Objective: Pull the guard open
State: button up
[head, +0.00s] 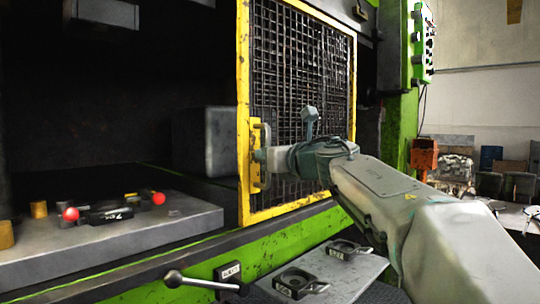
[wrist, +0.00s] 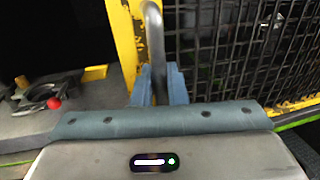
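The guard is a black wire-mesh panel in a yellow frame (head: 243,100), standing upright at the right part of the press front in the head view. Its frame and mesh also show in the wrist view (wrist: 215,50). A grey bar handle (wrist: 154,40) is on the yellow left upright. My gripper (head: 261,160) is at this handle, low on the guard's left side. In the wrist view, the blue-grey fingers of my gripper (wrist: 158,85) sit on both sides of the bar and appear closed on it. My gripper hides part of the handle in the head view.
The dark press opening left of the guard is uncovered. A grey bed (head: 100,245) there holds red-knobbed clamp parts (head: 110,212) and brass cylinders. A lever (head: 200,283) and a shelf with black fittings (head: 300,283) lie below. A green column (head: 398,140) stands to the right.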

jog(key=o, duration=0.3)
jog(key=shift+s+d, duration=0.1)
jog(key=v, duration=1.3)
jog(key=shift+s+d+b, duration=0.15)
jog(key=shift+s+b, duration=0.05)
jog(key=shift+b, duration=0.2)
